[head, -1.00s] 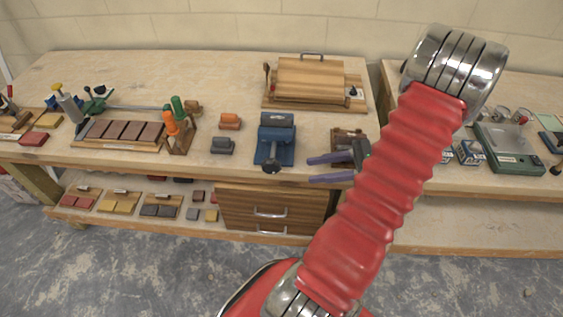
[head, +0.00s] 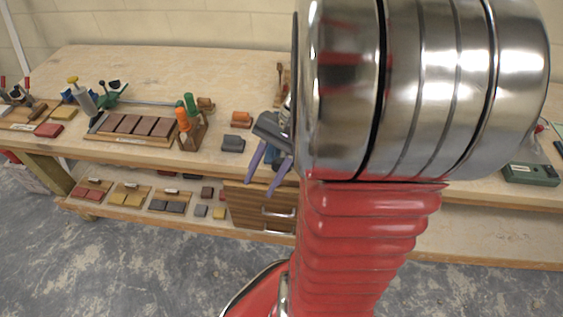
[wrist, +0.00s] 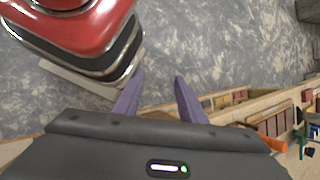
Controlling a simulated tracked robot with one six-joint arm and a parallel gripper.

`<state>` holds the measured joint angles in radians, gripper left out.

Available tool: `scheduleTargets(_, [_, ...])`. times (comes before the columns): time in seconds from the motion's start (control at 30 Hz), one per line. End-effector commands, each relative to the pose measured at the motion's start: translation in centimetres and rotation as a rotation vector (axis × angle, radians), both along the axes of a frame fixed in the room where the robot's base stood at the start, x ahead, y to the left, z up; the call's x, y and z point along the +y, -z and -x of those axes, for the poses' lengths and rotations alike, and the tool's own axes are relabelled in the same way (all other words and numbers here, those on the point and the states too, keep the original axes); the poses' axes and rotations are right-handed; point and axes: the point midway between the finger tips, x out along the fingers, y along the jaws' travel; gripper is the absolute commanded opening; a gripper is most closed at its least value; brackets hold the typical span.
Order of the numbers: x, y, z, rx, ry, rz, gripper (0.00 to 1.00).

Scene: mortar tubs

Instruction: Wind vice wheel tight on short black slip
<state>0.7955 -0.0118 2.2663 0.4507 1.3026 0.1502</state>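My gripper (head: 262,180) is left of my raised arm in the head view, at the bench's front edge, with its two purple fingers pointing down. The fingers also show apart and empty in the wrist view (wrist: 158,84). The blue vice and its wheel are hidden behind my arm and gripper now. A dark grey block (head: 233,144) sits on the bench left of my gripper. Dark slips (head: 170,206) lie on a board on the lower shelf. I cannot tell which piece is the short black slip, or whether the vice holds one.
On the bench (head: 70,60) are a board of brown slips (head: 130,125), a stand with orange and green handles (head: 190,130) and an orange block (head: 241,119). A wooden drawer unit (head: 255,205) is below.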

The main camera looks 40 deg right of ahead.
Motion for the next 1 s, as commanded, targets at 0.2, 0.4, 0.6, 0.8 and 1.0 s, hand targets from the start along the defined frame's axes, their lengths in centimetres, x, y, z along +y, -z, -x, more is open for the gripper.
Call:
scheduleTargets(0.2, [3.2,-1.8,-0.3,-0.094,-0.228,0.195,0.37])
scheduleTargets(0.4, [5.7,-3.4,-0.4,-0.203,-0.426,0.361,0.37])
scheduleTargets(0.6, [8.0,-5.3,-0.5,-0.336,-0.614,0.516,0.37])
scheduleTargets(0.8, [10.4,-7.4,-0.5,-0.492,-0.793,0.66,0.37])
scheduleTargets(1.0, [12.3,-9.3,-0.4,-0.639,-0.932,0.773,0.37])
